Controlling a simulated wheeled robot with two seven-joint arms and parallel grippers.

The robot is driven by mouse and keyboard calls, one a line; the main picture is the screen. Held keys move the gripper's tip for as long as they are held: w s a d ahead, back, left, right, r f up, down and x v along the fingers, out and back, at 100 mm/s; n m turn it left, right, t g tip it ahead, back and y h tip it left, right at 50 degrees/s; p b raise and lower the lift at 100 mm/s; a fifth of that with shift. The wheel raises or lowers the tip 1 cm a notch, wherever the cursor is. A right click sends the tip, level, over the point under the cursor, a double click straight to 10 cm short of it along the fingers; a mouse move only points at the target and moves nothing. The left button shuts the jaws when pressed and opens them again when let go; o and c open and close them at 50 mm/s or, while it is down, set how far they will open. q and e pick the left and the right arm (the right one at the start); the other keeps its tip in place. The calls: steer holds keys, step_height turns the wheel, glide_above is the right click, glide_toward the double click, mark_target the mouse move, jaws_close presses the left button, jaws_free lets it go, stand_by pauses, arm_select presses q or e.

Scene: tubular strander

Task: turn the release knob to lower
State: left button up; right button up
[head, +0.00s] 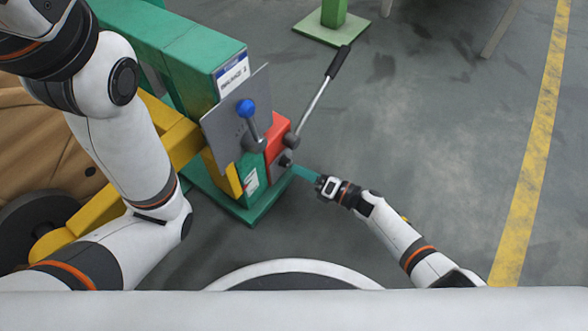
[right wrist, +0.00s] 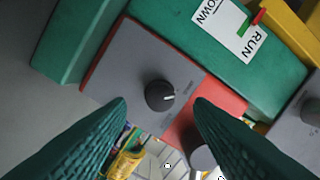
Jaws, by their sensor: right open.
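The release knob (right wrist: 160,96) is a small dark round knob with a white pointer mark, on a grey plate on a red block. In the right wrist view it sits beyond and between my two fingertips, apart from them. In the head view the knob (head: 286,161) is a dark stub on the front of the red block (head: 281,133). My right gripper (head: 298,171) has teal fingers pointing left toward the knob, close in front of it. The right gripper (right wrist: 162,102) is open and empty. The small lettering beside the knob is unreadable. My left arm shows, but its gripper does not.
A long lever with a black grip (head: 339,61) rises from the red block. A blue-balled lever (head: 246,108) stands before a grey plate (head: 221,131). A green post (head: 205,62) and yellow arms (head: 165,143) lie left. A RUN/DOWN label (right wrist: 229,27) is near the knob.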

mark_target(289, 164)
steer(key=shift+b+x, duration=0.45)
steer(key=shift+x, duration=1.15)
steer(key=c, duration=1)
